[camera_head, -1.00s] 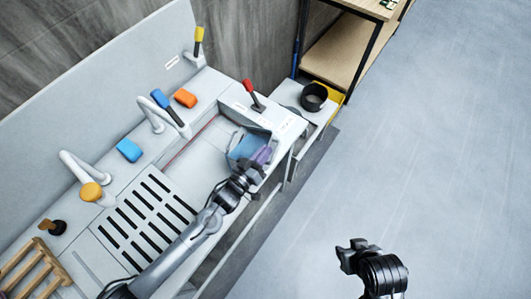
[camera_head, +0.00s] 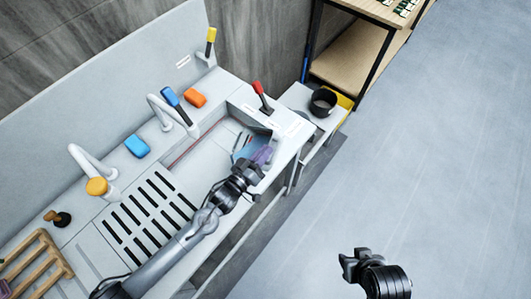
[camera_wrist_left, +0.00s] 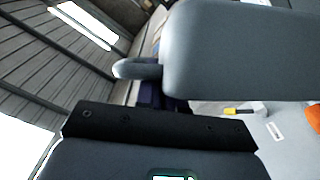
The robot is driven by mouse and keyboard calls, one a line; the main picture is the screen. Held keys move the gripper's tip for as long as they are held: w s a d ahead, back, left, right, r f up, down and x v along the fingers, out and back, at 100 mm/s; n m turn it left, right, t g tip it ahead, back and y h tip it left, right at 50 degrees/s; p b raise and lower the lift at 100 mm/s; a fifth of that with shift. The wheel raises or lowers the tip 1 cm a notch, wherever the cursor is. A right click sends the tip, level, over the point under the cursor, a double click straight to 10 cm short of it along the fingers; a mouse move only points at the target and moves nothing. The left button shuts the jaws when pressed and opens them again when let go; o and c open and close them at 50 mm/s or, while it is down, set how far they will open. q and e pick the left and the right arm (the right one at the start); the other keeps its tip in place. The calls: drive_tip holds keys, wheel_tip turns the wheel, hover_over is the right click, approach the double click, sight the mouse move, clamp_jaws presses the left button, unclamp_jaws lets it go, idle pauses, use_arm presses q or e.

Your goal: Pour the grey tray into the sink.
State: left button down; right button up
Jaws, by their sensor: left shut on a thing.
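The grey tray (camera_head: 240,147), bluish-grey, is in the right part of the sink, tilted and partly hidden by my gripper. My left gripper (camera_head: 262,156), with purple fingers, is shut on its near right side. In the left wrist view the tray (camera_wrist_left: 240,50) fills the upper right as a large smooth grey face, with a small tab at its left end. What it holds is hidden. The sink (camera_head: 198,150) is a pale basin in the counter, right of the slotted drainboard. My right gripper (camera_head: 354,262) hangs over the floor, away from the counter; its jaws are unclear.
A faucet with a blue handle (camera_head: 170,96) reaches over the sink's back edge. A red-handled lever (camera_head: 261,92) stands near its right end. Blue (camera_head: 137,146) and orange (camera_head: 195,99) sponges lie behind. A black pot (camera_head: 323,103) is on a side stand at right.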

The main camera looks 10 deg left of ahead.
use_arm(q)
drive_tip(key=a+r+n+t+b, duration=0.3)
drive_tip(key=a+n, duration=0.3)
drive_tip(key=a, duration=0.3)
drive_tip(key=shift+s+r+t+b, duration=0.25)
drive_tip(key=shift+r+t+b, duration=0.2)
drive_tip(key=shift+r, duration=0.3)
idle(2.0)
drive_tip(key=shift+a, duration=0.15)
drive_tip(key=shift+r, duration=0.15)
idle(1.2)
